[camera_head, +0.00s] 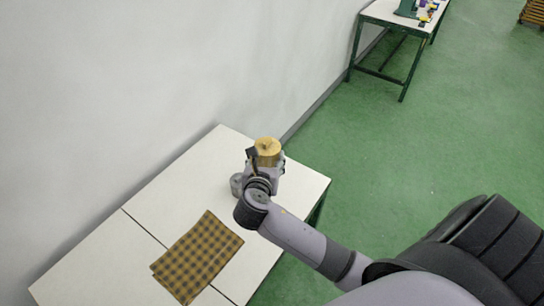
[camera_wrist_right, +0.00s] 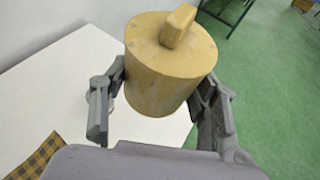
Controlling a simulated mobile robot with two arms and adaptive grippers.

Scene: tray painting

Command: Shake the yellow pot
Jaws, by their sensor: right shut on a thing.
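The yellow pot (camera_head: 267,147) is a short cylinder with a raised knob on its lid. My right gripper (camera_head: 265,160) is shut on it, above the far end of the white table. In the right wrist view the pot (camera_wrist_right: 168,75) sits between the two fingers of the right gripper (camera_wrist_right: 160,100), its lid and knob facing up toward the camera. The pot looks tilted in that view. Its underside is hidden, and I cannot tell how high it is above the table. My left gripper is not in view.
The white table (camera_head: 165,200) stands along the wall, with a brown checkered cloth (camera_head: 198,255) on its nearer part. A second table (camera_head: 385,14) with small items stands farther back. Green floor (camera_head: 410,150) to the right is clear.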

